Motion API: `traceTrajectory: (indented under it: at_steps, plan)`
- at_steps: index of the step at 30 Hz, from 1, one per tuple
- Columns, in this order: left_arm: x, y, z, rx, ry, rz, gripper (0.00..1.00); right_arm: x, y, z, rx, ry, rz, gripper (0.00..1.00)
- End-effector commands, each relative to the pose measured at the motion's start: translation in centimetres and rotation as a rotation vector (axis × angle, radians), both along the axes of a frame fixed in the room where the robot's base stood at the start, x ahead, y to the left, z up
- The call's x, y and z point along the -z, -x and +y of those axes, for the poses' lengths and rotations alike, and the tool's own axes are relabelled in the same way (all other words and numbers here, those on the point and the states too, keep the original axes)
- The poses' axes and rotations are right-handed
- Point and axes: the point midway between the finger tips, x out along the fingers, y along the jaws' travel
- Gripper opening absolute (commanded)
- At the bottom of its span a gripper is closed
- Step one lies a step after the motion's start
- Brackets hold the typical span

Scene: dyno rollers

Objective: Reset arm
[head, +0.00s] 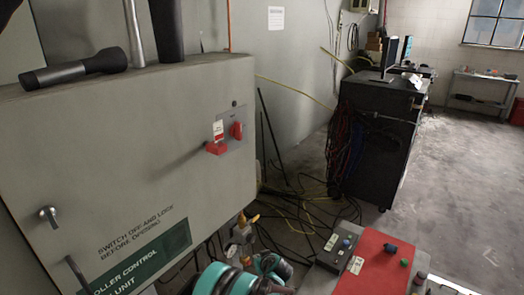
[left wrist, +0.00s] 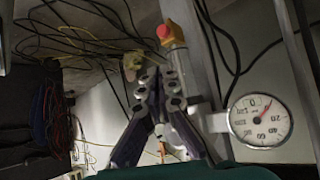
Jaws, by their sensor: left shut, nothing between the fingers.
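My left gripper (left wrist: 158,78) shows in the left wrist view with its two grey and purple fingers drawn together, shut and empty. Just beyond the fingertips is a yellow fitting with a red knob (left wrist: 164,32); I cannot tell whether the fingers touch it. A round white gauge (left wrist: 260,120) is to the right of the gripper. In the head view, teal parts of my arm show at the bottom centre, below brass fittings (head: 242,232) beside the grey cabinet; the fingers are hard to make out there. My right gripper is not in view.
A grey control cabinet (head: 120,150) with a red switch (head: 236,130) fills the left. A black flashlight (head: 75,72) lies on top. A red button panel (head: 375,265) is at the bottom right. Cables (head: 295,205) cover the floor before a black cart (head: 375,135). Floor at right is clear.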

Motion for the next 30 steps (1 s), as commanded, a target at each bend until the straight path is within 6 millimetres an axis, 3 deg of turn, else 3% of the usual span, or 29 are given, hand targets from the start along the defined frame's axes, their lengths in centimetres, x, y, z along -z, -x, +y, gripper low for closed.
traceTrajectory:
  at_steps: [1,6,11,15,22,30]
  plan:
    - [-2.8,0.6,1.4,0.007,0.001,0.021,0.0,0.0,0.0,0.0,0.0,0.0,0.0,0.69]
    - [-10.2,3.7,4.9,0.05,0.004,0.089,0.0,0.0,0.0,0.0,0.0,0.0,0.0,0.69]
    - [-15.9,8.1,8.2,0.097,0.013,0.143,0.0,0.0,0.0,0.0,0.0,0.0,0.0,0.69]
    - [-19.8,13.1,10.8,0.141,0.023,0.181,0.0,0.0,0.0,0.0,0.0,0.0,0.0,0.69]
    - [-23.5,22.4,14.0,0.218,0.043,0.221,0.0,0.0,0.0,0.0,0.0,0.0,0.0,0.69]
    - [-23.6,33.0,15.8,0.308,0.066,0.24,0.0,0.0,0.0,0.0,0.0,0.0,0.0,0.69]
